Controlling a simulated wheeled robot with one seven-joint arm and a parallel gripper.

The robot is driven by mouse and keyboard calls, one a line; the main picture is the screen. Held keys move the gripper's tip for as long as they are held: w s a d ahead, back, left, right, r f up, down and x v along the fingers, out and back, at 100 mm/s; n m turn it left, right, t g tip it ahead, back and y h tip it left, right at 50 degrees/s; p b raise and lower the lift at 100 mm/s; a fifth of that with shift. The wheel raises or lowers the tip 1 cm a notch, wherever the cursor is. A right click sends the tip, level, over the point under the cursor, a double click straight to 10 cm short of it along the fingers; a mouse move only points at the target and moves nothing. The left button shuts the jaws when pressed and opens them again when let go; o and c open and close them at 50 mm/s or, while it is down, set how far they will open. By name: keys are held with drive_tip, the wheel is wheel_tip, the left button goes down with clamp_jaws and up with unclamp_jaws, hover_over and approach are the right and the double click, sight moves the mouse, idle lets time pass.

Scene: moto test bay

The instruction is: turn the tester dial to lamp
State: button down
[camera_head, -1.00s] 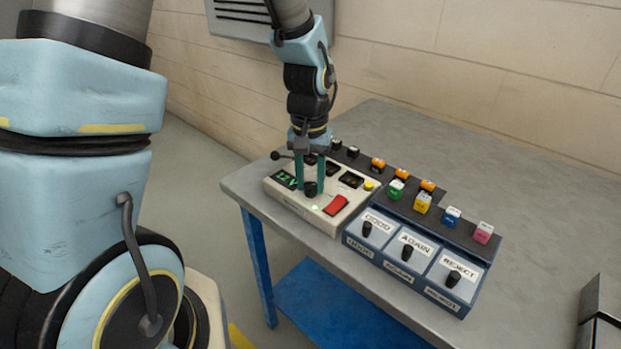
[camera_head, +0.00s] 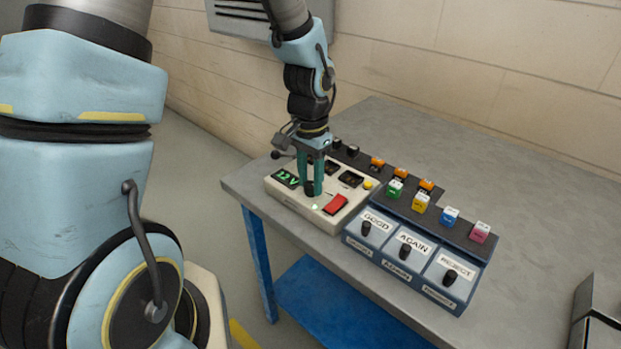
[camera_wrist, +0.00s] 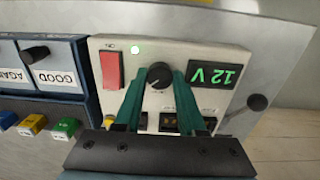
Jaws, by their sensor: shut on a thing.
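The tester (camera_head: 288,201) is a cream box at the near left corner of the bench. Its dial (camera_wrist: 159,75) is a black round knob with a white pointer mark, between the red switch and the display in the wrist view. The display (camera_wrist: 215,76) is lit green and reads 12 V; it also shows in the head view (camera_head: 286,178). My gripper (camera_wrist: 155,82) points down at the tester from above, its green fingers shut on the dial, one on each side. In the head view my gripper (camera_head: 311,190) partly hides the dial.
A red switch (camera_head: 335,204) and a yellow button (camera_head: 367,184) sit beside the dial. A green light (camera_wrist: 135,49) is lit. The blue box with GOOD, AGAIN and REJECT knobs (camera_head: 403,251) adjoins the tester. Coloured blocks (camera_head: 449,216) stand behind it. The bench's right side is clear.

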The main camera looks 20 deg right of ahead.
sight(310, 184)
drive_tip(key=c, duration=0.5)
unclamp_jaws()
wheel_tip(310, 184, up, 11)
drive_tip(key=b, duration=0.1)
drive_tip(key=shift+w+f, duration=0.1)
idle(0.4)
drive_tip(key=w+a+f+n+t, duration=0.1)
drive_tip(key=a+f+n, duration=0.2)
drive_tip(key=a+n, duration=0.8)
drive_tip(key=a, duration=1.4)
drive_tip(key=shift+f+t, duration=0.15)
drive_tip(key=shift+t, duration=0.25)
